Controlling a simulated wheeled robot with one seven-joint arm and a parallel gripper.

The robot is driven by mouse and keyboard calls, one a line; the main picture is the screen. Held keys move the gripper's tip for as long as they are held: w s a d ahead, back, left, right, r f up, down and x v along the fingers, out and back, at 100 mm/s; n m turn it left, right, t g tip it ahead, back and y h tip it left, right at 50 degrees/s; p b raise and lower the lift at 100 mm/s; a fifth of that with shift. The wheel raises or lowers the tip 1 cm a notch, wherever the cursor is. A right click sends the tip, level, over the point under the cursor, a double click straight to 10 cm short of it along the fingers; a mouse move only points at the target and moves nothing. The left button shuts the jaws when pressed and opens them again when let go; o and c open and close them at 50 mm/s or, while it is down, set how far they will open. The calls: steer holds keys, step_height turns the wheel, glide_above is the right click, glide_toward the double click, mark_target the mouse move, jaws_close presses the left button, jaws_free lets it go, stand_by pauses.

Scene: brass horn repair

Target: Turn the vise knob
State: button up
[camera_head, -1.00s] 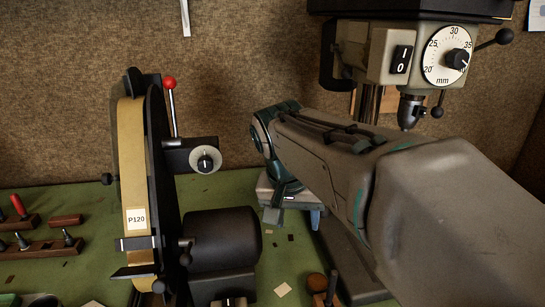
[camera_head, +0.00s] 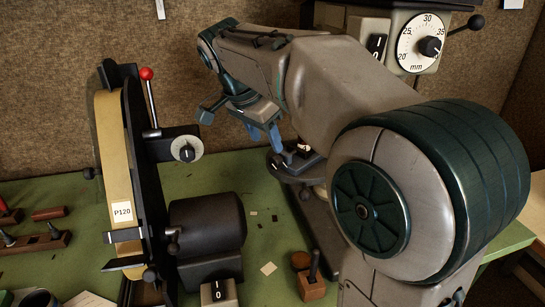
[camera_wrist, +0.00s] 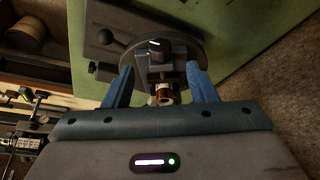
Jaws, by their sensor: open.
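The vise (camera_wrist: 160,72) sits on the round grey drill press table (camera_wrist: 195,50) in the wrist view. A small reddish-brown round piece with a pale end (camera_wrist: 163,94) sticks out of its near side and looks like the vise knob. My gripper (camera_wrist: 161,88) is open, its blue fingers on either side of this piece with gaps showing; I cannot tell whether they reach its depth. In the head view my gripper (camera_head: 264,136) points down above the left side of the drill press table (camera_head: 292,172). The knob is hidden there.
The belt sander (camera_head: 133,190) with its red-tipped lever stands left of my gripper. The drill press head (camera_head: 385,38) is behind my arm. A black-ball lever (camera_wrist: 106,38) sits beside the round table. A wooden block with a peg (camera_head: 312,285) stands in front.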

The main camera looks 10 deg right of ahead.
mark_target(273, 157)
steer(key=x, duration=0.7)
steer(key=shift+f, duration=0.1)
steer(key=c, duration=1)
